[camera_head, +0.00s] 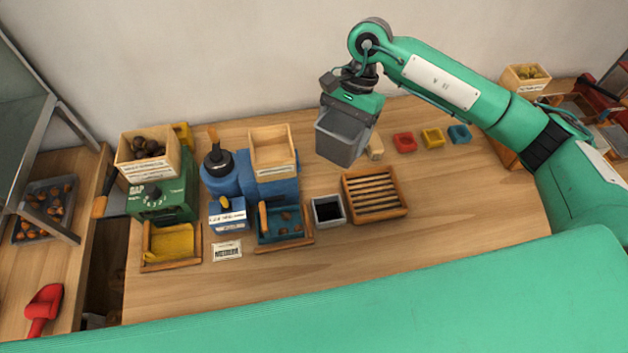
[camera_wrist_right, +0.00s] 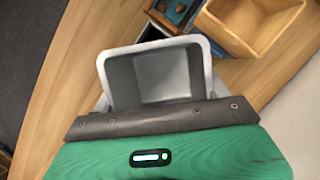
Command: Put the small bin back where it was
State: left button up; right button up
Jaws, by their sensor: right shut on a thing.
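The small bin (camera_head: 341,140) is a grey, open-topped container. My right gripper (camera_head: 352,106) is shut on its rim side and holds it in the air above the back middle of the table. The right wrist view shows the bin (camera_wrist_right: 160,75) just beyond the dark gripper jaw (camera_wrist_right: 158,116), with its inside looking empty. The bin's far side and the exact grip contact are hidden. My left gripper is not in view.
Below the bin are a slatted wooden tray (camera_head: 402,208) and a small grey box with a dark inside (camera_head: 315,203). A blue machine (camera_head: 222,184) with a wooden hopper (camera_head: 271,171) stands left. Red (camera_head: 404,142), yellow (camera_head: 432,138) and blue (camera_head: 459,134) pieces lie right. The right-front table is clear.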

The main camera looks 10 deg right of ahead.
jog(key=w+a+r+m+t+y+b, duration=0.1)
jog(key=w+a+r+m+t+b, duration=0.2)
jog(key=m, duration=0.6)
jog(key=f+p, duration=0.2)
jog(key=f, duration=0.4)
jog(key=w+f+p, duration=0.1)
jog(key=f+p, duration=0.2)
jog(key=f, duration=0.4)
jog(key=f+p, duration=0.2)
jog(key=f, duration=0.5)
jog(key=shift+w+a+p, duration=0.2)
jog(key=shift+a+p, duration=0.15)
jog(key=shift+f, duration=0.3)
jog(key=shift+f, duration=0.1)
jog(key=shift+f, duration=0.1)
jog(key=o, duration=1.5)
jog(key=shift+c, duration=0.2)
